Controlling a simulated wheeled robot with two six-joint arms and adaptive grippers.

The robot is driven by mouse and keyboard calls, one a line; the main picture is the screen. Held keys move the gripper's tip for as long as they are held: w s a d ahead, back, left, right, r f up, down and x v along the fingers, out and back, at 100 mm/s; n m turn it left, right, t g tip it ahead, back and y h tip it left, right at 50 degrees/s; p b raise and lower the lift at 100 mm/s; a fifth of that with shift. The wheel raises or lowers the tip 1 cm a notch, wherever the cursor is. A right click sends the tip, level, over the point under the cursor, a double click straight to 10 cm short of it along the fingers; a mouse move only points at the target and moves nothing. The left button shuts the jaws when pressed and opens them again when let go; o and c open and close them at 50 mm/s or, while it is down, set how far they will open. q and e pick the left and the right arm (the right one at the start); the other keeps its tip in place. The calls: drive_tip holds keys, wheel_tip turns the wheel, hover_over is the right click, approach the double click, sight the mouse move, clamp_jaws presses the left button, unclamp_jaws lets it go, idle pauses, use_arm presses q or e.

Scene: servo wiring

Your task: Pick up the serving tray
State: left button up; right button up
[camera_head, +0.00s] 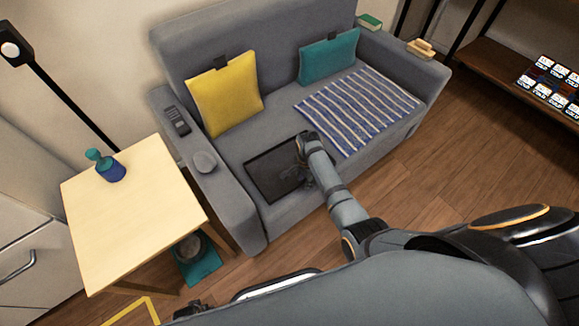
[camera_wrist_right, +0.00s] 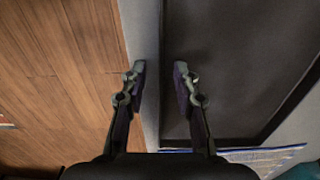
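The serving tray (camera_head: 270,172) is a dark, flat rectangle with a raised rim. It lies on the front part of the grey sofa seat and fills the right of the right wrist view (camera_wrist_right: 240,60). My right gripper (camera_head: 308,180) is at the tray's right-hand side in the head view and hides part of it. In the right wrist view its fingers (camera_wrist_right: 160,84) are apart, one on each side of the tray's long edge, with nothing clamped between them. Whether either finger touches the rim, I cannot tell. I cannot make out my left gripper.
The grey sofa (camera_head: 240,140) holds a yellow cushion (camera_head: 225,98), a teal cushion (camera_head: 328,57) and a striped blanket (camera_head: 355,108). A remote (camera_head: 176,121) lies on its left armrest. A wooden table (camera_head: 135,220) stands at left. Wooden floor (camera_head: 430,195) is clear at right.

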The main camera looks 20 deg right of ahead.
clamp_jaws()
use_arm(q)
drive_tip(key=shift+r, duration=0.1)
use_arm(e)
drive_tip(key=shift+r, duration=0.15)
use_arm(q)
drive_tip(key=s+p, duration=0.1)
drive_tip(key=s, duration=0.2)
drive_tip(key=s+p, duration=0.2)
drive_tip(key=s, duration=0.1)
drive_tip(key=shift+a+f, duration=0.1)
drive_tip(key=shift+f, duration=0.1)
use_arm(e)
wheel_tip(320, 180, up, 10)
